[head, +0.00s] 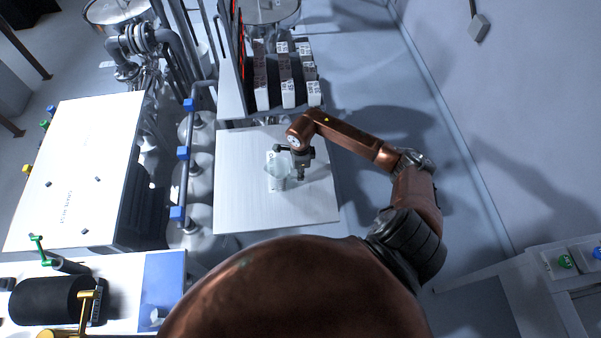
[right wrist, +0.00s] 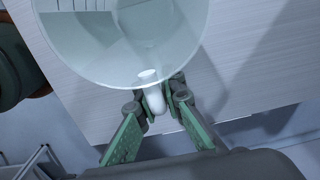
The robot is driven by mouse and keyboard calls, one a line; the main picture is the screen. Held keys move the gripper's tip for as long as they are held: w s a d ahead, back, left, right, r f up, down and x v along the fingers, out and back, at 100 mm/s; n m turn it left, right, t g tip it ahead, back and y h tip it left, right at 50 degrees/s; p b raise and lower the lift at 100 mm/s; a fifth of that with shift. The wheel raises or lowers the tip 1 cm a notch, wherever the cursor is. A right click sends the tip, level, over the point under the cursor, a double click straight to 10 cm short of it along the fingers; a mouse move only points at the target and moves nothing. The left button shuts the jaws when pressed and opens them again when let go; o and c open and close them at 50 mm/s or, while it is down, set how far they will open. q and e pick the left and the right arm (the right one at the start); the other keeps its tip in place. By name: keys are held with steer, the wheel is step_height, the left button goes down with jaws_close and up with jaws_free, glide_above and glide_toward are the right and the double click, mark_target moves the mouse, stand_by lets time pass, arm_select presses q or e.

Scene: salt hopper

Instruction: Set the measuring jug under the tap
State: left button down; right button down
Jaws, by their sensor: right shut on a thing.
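The measuring jug (head: 277,176) is a clear, pale vessel over the white table (head: 240,205) in the head view. In the right wrist view the jug (right wrist: 125,45) fills the upper middle, with its white handle toward my gripper. My right gripper (head: 299,172) is at the jug's right side. In the right wrist view its green-padded fingers (right wrist: 158,105) are closed around the handle. I cannot tell whether the jug's base touches the table. My left gripper is out of view. I cannot tell for sure which fitting is the tap.
A pipe with blue blocks (head: 183,153) runs along the table's left side, above several pale rounded vessels. A rack of labelled boxes (head: 287,85) stands behind the table. A large white cabinet (head: 75,165) is at left. The table's front and right are clear.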

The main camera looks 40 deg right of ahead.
steer(key=shift+f, duration=0.15)
steer(key=shift+f, duration=0.1)
steer(key=c, duration=2)
jaws_free()
steer(key=shift+c, duration=0.2)
